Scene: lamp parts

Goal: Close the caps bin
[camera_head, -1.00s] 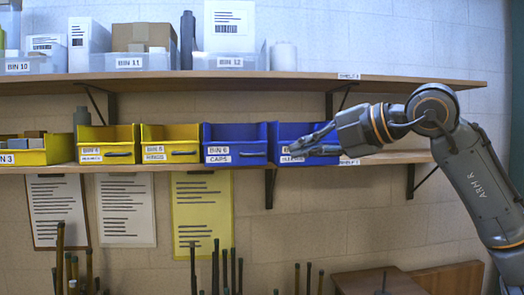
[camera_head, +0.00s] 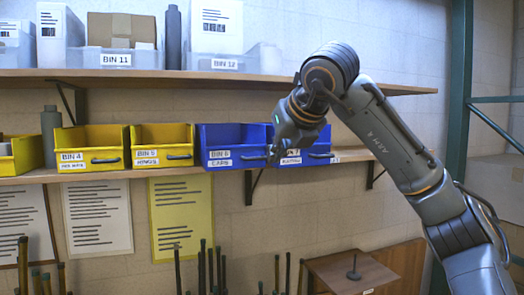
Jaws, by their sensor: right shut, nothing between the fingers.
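The caps bin (camera_head: 218,155) is the blue bin labelled BIN 6 CAPS, on the lower shelf. It has an open top and a dark handle on its front. My right gripper (camera_head: 272,152) is shut and empty, at the right end of the caps bin's front, pointing down and left. I cannot tell whether it touches the bin. My left gripper is not in view.
Another blue bin (camera_head: 318,152), BIN 7, stands right of the caps bin, partly hidden by my right gripper. Yellow bins (camera_head: 165,158) stand to the left. The upper shelf (camera_head: 150,77) holds clear bins. Upright rods (camera_head: 203,265) and a wooden board (camera_head: 340,275) are below.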

